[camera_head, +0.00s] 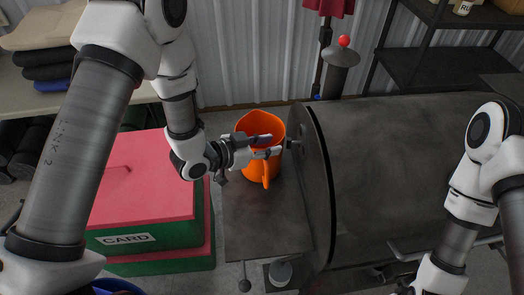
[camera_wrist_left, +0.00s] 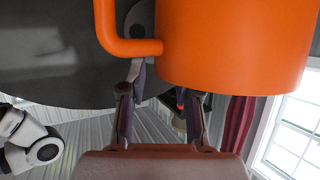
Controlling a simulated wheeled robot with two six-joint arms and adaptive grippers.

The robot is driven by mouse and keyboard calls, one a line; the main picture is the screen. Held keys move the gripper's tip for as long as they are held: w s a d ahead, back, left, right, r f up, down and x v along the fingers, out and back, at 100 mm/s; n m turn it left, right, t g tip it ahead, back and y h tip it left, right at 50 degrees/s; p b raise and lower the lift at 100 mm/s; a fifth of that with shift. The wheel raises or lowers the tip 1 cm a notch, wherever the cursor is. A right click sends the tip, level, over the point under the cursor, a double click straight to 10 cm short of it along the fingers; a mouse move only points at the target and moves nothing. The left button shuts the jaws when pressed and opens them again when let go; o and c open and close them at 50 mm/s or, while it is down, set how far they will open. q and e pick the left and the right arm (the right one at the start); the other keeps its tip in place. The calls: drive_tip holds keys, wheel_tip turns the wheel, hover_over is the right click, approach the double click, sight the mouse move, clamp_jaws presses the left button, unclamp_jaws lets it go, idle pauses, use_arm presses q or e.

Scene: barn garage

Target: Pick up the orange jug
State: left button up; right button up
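The orange jug (camera_head: 252,170) stands upright on a dark metal shelf (camera_head: 265,220) beside the big barrel, its handle toward me. In the left wrist view the jug (camera_wrist_left: 235,45) fills the upper right, with its handle at the left. My left gripper (camera_head: 267,146) reaches in from the left. Its two fingers are apart and lie across the jug near the handle. In the left wrist view the handle and jug body hide parts of the fingers. Whether they touch the jug I cannot tell. My right arm is at the lower right; its gripper is not clearly seen.
A large dark smoker barrel (camera_head: 400,160) stands right of the jug. A red and green box (camera_head: 140,190) marked CARD sits to the left. A table with folded cloths (camera_head: 45,40) is at the back left, a dark shelf rack (camera_head: 430,65) at the back right.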

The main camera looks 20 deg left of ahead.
use_arm(q)
drive_tip(key=shift+w+d+f, duration=0.2)
drive_tip(key=shift+w+d, duration=0.1)
drive_tip(key=shift+w, duration=0.05)
drive_tip(key=shift+s, duration=0.1)
clamp_jaws()
drive_tip(key=shift+a+r, duration=0.1)
